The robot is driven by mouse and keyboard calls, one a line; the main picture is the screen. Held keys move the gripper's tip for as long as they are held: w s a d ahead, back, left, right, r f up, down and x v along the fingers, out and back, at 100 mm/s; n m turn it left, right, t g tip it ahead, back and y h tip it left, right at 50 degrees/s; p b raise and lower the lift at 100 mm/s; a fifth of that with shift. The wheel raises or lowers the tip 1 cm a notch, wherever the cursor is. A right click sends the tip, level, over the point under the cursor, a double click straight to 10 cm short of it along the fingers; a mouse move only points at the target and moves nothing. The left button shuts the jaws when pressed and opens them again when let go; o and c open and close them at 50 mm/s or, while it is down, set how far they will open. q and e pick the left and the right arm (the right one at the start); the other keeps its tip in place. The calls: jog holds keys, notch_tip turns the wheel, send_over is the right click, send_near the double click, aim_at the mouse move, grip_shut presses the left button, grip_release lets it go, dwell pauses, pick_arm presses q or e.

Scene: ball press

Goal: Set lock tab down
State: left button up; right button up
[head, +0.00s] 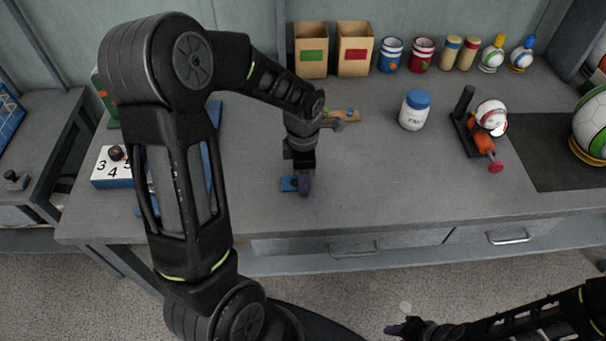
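My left arm reaches over the grey workbench from the left. Its gripper (303,170) points down at a small blue and purple piece (289,184) near the bench's front middle. The piece is probably the lock tab. The fingertips meet or overlap it, and I cannot tell whether they grip it or whether it touches the bench. My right gripper (408,328) is low at the bottom of the view, in front of the bench and away from the piece. Its fingers are too dark and small to read.
The bench (390,180) is clear right of the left gripper. A white jar with a blue lid (414,110) and a black stand holding a ball (490,116) are farther right. Two wooden boxes (311,50) stand behind.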

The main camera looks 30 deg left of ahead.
pick_arm(q)
jog(key=shift+o, duration=1.1)
jog(key=shift+r, duration=0.15)
jog(key=shift+r, duration=0.15)
notch_tip(320, 180, up, 12)
jog(key=shift+c, duration=0.5)
dwell(0.7)
